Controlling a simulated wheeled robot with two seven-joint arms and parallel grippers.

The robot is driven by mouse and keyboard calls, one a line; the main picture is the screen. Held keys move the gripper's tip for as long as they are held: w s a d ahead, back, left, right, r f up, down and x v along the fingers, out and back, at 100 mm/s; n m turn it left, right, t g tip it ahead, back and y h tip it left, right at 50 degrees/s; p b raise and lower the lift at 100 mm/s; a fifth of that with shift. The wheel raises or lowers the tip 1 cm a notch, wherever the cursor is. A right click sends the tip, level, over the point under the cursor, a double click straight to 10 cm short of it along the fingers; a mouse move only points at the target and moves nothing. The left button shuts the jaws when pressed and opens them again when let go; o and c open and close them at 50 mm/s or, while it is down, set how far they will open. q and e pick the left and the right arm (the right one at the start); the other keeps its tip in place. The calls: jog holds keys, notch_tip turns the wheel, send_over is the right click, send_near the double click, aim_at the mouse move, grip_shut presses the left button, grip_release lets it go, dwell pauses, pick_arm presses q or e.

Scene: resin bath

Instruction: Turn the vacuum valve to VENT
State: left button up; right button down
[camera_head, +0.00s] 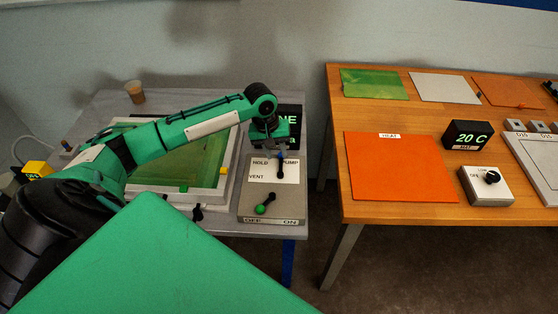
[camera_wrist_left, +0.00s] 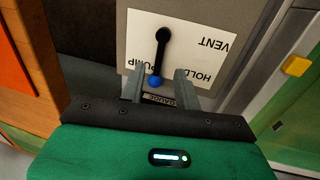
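The vacuum valve is a black lever with a blue knob (camera_wrist_left: 155,80) on a white label plate marked HOLD, PUMP and VENT (camera_head: 262,170). In the head view the lever (camera_head: 280,170) points away from me, between the HOLD and PUMP words and close to PUMP. VENT is at the plate's lower left there. My left gripper (camera_head: 269,138) is over the lever's knob end. In the left wrist view its two fingers (camera_wrist_left: 162,84) are apart with the blue knob between them, nearer the left finger; no grip shows. My right gripper is not in view.
A second lever with a green knob (camera_head: 260,210) sits nearer on the same grey panel, by OFF and ON. A dark display (camera_head: 291,112) stands behind, partly hidden by my arm. A framed green bath (camera_head: 206,170) lies left. A wooden table (camera_head: 400,212) stands right, across a gap.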

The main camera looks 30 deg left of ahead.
aim_at(280, 166)
pick_arm(q)
jog(key=shift+w+d+f, duration=0.1)
jog(key=shift+d+f, duration=0.05)
jog(key=shift+f, duration=0.7)
jog(key=shift+w+d+f, duration=0.1)
jog(key=shift+d+f, duration=0.05)
jog(key=shift+f, duration=0.75)
jog(key=shift+w+d+f, duration=0.1)
jog(key=shift+d+f, duration=0.05)
jog(key=shift+f, duration=0.7)
grip_shut()
